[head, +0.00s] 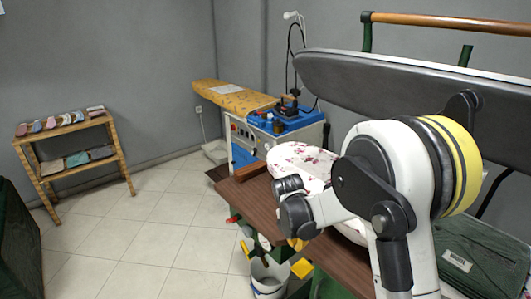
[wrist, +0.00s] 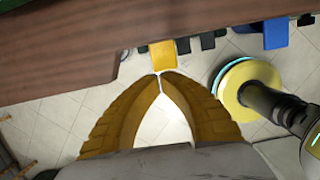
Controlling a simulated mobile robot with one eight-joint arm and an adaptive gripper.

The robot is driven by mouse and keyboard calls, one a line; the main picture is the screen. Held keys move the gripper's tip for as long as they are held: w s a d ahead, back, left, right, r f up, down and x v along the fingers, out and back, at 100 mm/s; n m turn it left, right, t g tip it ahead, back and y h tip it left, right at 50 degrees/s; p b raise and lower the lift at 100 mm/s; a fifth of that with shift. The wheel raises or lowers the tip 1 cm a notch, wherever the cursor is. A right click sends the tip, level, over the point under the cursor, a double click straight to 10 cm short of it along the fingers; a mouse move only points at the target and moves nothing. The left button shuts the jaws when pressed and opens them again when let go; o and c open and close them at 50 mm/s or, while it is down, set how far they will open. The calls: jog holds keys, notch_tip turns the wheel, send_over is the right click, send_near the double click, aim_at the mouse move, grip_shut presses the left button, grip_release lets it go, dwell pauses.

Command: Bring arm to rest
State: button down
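My arm reaches across the right half of the head view, bent at its elbow, with its wrist end low over the near side of the brown table (head: 255,200). My gripper (wrist: 160,75) shows in the wrist view with its two ochre fingers curved together. The fingertips meet, and only pale floor shows in the gap between the fingers, so it is shut and empty. In the head view the gripper is mostly hidden behind the wrist, with a bit of ochre (head: 297,243) below it. A small yellow thing (wrist: 162,55) lies just beyond the fingertips; I cannot tell whether they touch.
The table edge (wrist: 100,75) is close to the fingers. A white bucket (head: 268,285) stands on the floor below. A floral ironing pad (head: 298,160) lies on the table. A dark pressing board (head: 400,88) is behind my arm. The tiled floor at left is clear up to a wooden shelf (head: 80,165).

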jog(key=s+d+r+m+t+y, duration=0.1)
jog(key=s+d+r+m, duration=0.1)
jog(key=s+r+m, duration=0.5)
jog(key=s+d+r+m+t, duration=0.15)
jog(key=s+r+m, duration=0.3)
jog(key=r, duration=0.55)
jog(key=s+d+r+m+t+y, duration=0.1)
jog(key=s+r+m+t, duration=0.1)
jog(key=s+m, duration=1.1)
jog(key=shift+r+t, duration=0.3)
jog(key=shift+t, duration=0.35)
